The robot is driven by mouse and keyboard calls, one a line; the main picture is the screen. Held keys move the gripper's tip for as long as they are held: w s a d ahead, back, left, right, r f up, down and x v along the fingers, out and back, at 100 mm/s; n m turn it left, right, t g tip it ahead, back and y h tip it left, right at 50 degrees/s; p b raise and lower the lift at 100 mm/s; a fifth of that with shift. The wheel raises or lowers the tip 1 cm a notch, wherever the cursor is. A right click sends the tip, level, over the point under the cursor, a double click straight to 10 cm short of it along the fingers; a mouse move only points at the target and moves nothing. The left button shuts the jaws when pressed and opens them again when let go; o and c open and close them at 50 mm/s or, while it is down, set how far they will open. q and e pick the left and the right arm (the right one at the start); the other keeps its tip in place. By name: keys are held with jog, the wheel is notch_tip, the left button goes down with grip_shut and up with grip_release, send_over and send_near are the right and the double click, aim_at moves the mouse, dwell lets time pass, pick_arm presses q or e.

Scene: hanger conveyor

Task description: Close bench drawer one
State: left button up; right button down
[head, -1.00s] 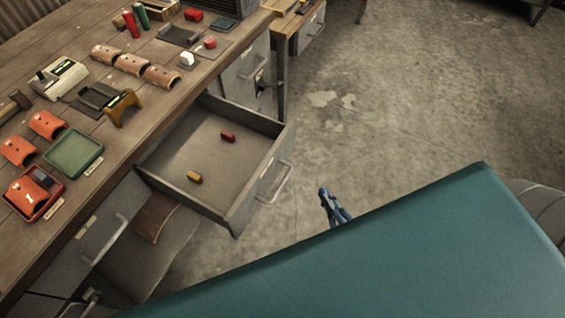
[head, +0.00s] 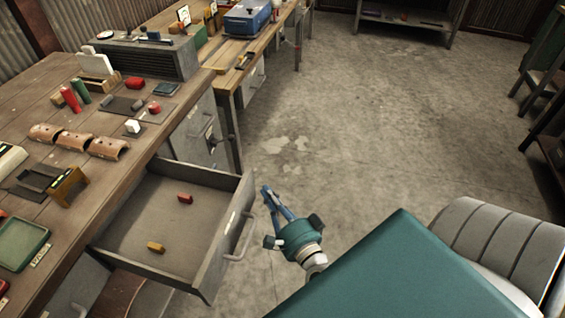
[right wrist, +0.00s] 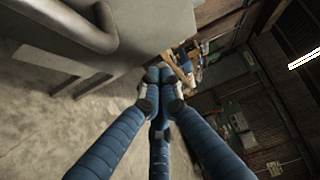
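The bench drawer (head: 150,222) is pulled out from under the wooden workbench. In the right wrist view the fingertips (right wrist: 160,76) meet, and the grey handle (right wrist: 72,25) is at the upper left. My left gripper is out of view.
The workbench (head: 125,190) carries orange curved parts (head: 75,138), a green tray (head: 20,243) and small tools. Below it is a grey cabinet (head: 195,135). The concrete floor beyond the gripper is clear.

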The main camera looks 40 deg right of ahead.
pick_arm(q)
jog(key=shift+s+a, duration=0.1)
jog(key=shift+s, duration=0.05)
pick_arm(e)
jog(key=shift+w+a, duration=0.55)
jog(key=shift+w, duration=0.1)
jog(key=shift+w+a, duration=0.1)
